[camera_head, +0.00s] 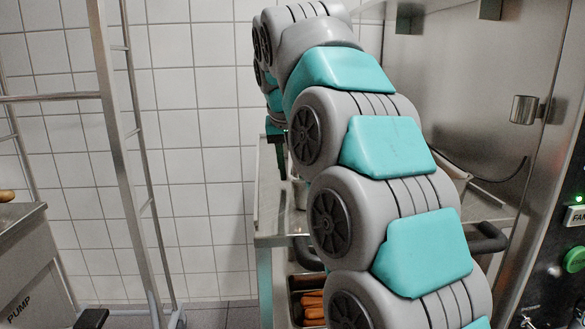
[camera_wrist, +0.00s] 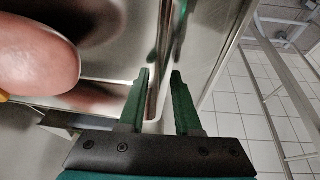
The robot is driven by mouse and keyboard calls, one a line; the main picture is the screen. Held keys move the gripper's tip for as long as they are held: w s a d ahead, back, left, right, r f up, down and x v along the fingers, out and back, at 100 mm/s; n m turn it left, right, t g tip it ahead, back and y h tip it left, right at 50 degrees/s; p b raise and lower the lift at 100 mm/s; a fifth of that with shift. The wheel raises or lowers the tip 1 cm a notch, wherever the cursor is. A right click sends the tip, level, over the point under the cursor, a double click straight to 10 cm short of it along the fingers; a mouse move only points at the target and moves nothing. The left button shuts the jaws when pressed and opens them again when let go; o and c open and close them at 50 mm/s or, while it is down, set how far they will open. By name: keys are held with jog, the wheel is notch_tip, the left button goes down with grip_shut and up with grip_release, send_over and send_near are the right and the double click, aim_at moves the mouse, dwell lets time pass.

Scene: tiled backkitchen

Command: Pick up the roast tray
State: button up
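In the wrist view, a large rounded pinkish-brown piece, which looks like the roast (camera_wrist: 35,55), lies at the left edge on shiny metal that looks like the roast tray (camera_wrist: 112,70). My gripper (camera_wrist: 160,75) is open, with its two green fingers apart. A metal rim runs up between the fingers; I cannot tell whether either finger touches it.
A metal ladder-like rack (camera_head: 120,150) stands left against the tiled wall. A steel cabinet with a handle (camera_head: 523,110) is on the right. A counter (camera_head: 30,265) is at far left.

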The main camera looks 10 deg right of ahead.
grip_shut()
dwell(1.2)
